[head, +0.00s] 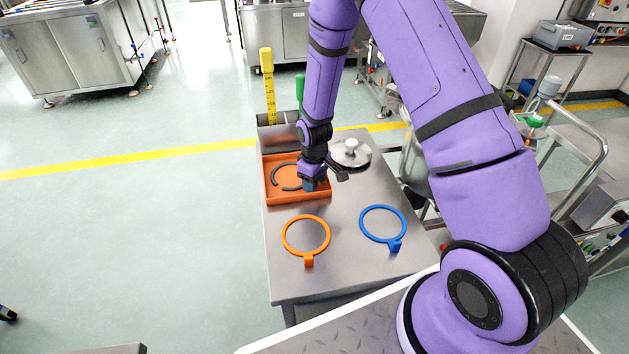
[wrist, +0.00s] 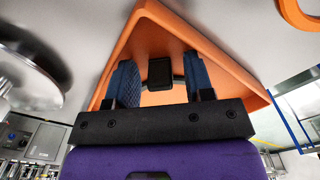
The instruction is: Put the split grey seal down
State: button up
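The split grey seal (head: 276,178), a dark open ring, lies in the orange tray (head: 268,198) in the head view. In the wrist view a dark block (wrist: 160,72), seemingly the seal's tab, shows between the fingers, with part of the dark ring behind it. My gripper (head: 312,185) is low over the right part of the tray. Its two blue fingers are apart, with visible gaps on both sides of the block. My gripper hides the right part of the seal in the head view.
An orange ring (head: 287,248) and a blue ring (head: 363,225), each with a tab, lie on the steel table (head: 335,270) in front of the tray. A round metal lid (head: 361,157) is behind to the right. A yellow post (head: 267,88) stands behind the tray.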

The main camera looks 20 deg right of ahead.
jog(key=s+d+r+m+t, duration=0.1)
jog(key=s+r, duration=0.2)
jog(key=r, duration=0.8)
jog(key=s+d+r+m+t, duration=0.1)
jog(key=s+r, duration=0.3)
jog(key=r, duration=0.8)
jog(key=s+d+r+m, duration=0.1)
jog(key=s+r, duration=0.2)
jog(key=r, duration=0.8)
jog(key=s+r+m+t, duration=0.1)
jog(key=s+r, duration=0.2)
jog(key=s, duration=0.3)
jog(key=s+r+m+t, duration=0.1)
jog(key=s+r, duration=0.3)
jog(key=s, duration=0.3)
jog(key=s+d+r+m+t, duration=0.1)
jog(key=s+r, duration=0.2)
jog(key=s, duration=0.4)
jog(key=shift+r+m, duration=0.25)
jog(key=shift+m, duration=0.15)
